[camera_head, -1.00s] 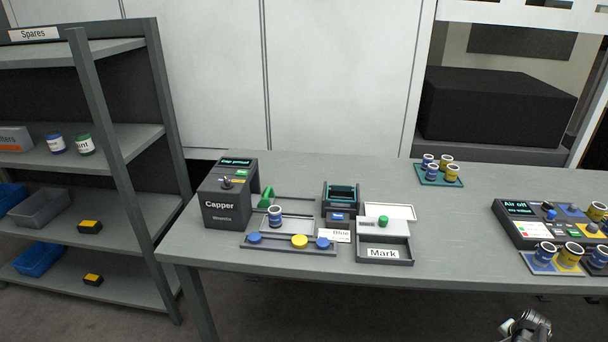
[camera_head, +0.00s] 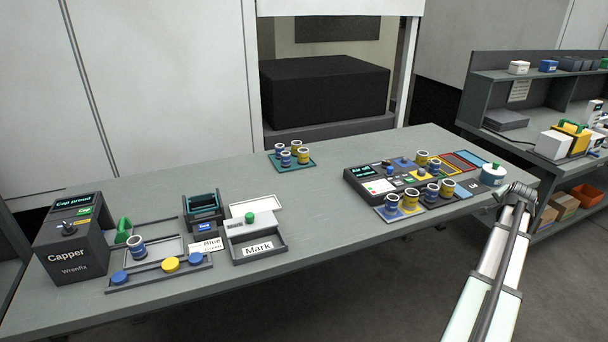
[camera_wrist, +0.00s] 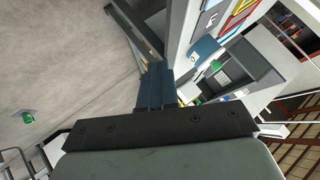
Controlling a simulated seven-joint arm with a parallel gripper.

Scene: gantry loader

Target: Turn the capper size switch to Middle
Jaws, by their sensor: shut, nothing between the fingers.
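The capper (camera_head: 72,240) is a dark box at the left end of the table in the head view, with a lit display reading "Cap proud". Its switch (camera_head: 68,224) is a small knob on the sloped top panel; its setting is too small to read. My gripper (camera_wrist: 155,72) is shut and empty in the wrist view, seen from behind. In the head view my arm is at the right, beyond the table's front right edge, far from the capper; the fingertips cannot be made out there.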

